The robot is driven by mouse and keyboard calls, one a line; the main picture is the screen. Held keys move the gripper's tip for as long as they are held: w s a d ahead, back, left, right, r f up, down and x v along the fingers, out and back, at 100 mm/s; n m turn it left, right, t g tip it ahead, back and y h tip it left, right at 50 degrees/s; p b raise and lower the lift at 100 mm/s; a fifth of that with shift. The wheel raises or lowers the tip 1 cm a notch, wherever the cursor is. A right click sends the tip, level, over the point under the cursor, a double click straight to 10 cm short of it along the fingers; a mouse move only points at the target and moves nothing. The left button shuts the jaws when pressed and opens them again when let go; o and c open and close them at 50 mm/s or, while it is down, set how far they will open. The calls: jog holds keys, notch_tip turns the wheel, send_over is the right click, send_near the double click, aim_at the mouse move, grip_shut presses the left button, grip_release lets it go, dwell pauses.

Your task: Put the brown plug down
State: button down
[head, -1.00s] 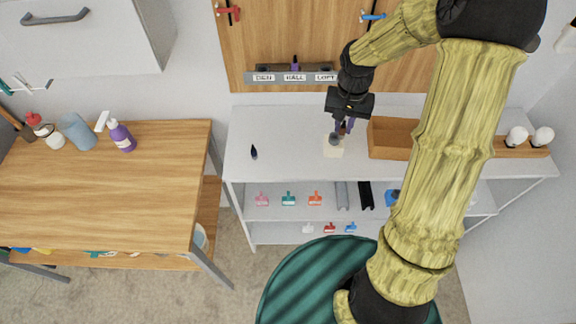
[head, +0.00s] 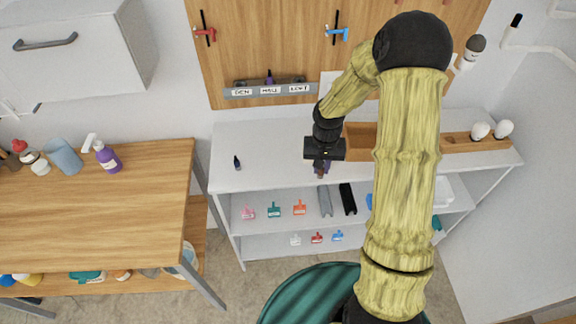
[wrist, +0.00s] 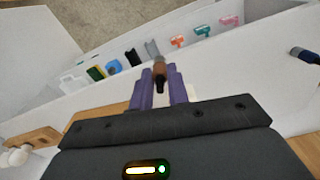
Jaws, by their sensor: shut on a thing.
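The brown plug (wrist: 159,72) is held between the purple fingertips of my gripper (wrist: 160,84) in the wrist view. Its dark end points toward the gripper's palm side in that picture. In the head view my gripper (head: 322,165) points down over the front part of the white shelf top (head: 280,160). The plug's brown end (head: 320,175) shows just below the fingers there. I cannot tell whether the plug touches the shelf top.
A dark blue plug (head: 237,162) stands on the shelf top to the left. A wooden box (head: 362,140) is close right of my gripper. Between the blue plug and my gripper the top is clear.

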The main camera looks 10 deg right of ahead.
notch_tip(320, 180, down, 12)
jog(key=s+n, duration=0.1)
jog(key=shift+s+f+n, duration=0.15)
jog(key=shift+s+n, duration=0.05)
jog(key=shift+n, duration=0.2)
